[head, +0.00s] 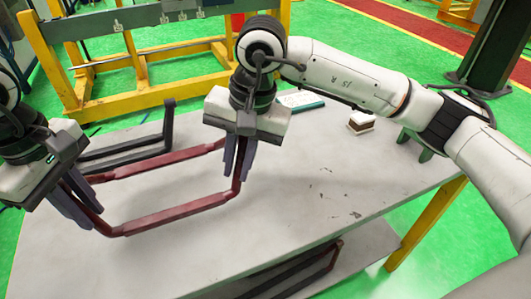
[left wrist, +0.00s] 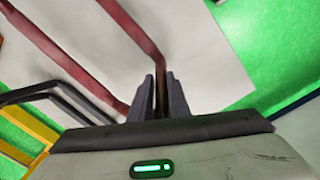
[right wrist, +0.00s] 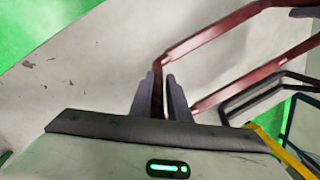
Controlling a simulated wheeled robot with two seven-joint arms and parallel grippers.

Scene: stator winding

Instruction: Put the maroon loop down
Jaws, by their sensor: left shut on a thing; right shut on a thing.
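The maroon loop (head: 178,212) is a long frame of two bars with bent ends, spanning between my two grippers over the left part of the grey table (head: 320,200). My left gripper (head: 84,216) is shut on its left end, and my right gripper (head: 237,176) is shut on its right end. In the left wrist view the loop (left wrist: 132,28) runs up between the fingers (left wrist: 161,98). In the right wrist view the loop (right wrist: 222,36) also passes between the fingers (right wrist: 159,98). The loop's height above the table is hard to tell.
A black loop (head: 125,151) lies behind the maroon one, near the table's far left edge. A brown and white block (head: 360,121) and a teal item (head: 300,102) sit at the back. Dark bars (head: 305,275) lie below the table's front edge. The table's middle and right are clear.

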